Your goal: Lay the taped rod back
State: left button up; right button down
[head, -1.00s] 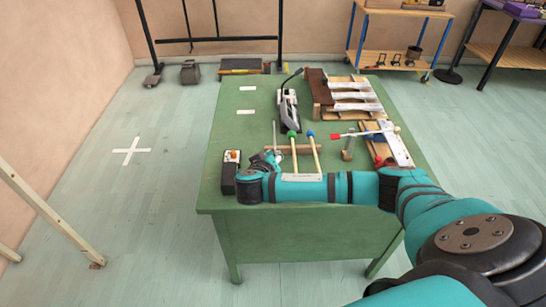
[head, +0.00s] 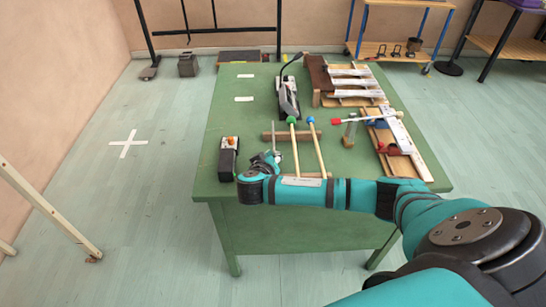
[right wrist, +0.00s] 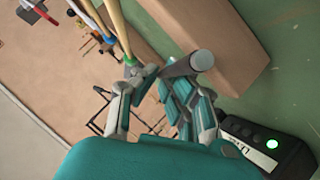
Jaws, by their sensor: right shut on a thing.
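My right gripper (head: 268,161) is near the front left of the green table. It is shut on a thin grey rod (head: 274,136), which points away toward the table's far side in the head view. In the right wrist view the rod's round grey end (right wrist: 201,60) shows between the fingers (right wrist: 155,92). I cannot make out tape on it. My left gripper is not in view.
Two mallets, green-headed (head: 291,120) and blue-headed (head: 311,120), lie on the rest, right of the rod. A black box (head: 228,160) is left of the gripper. A red-tipped stick (head: 337,121) and metal bars on boards (head: 353,82) are further right.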

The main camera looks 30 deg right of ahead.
jog(key=shift+f, duration=0.3)
dwell(0.5)
jog(key=c, duration=1.4)
grip_release()
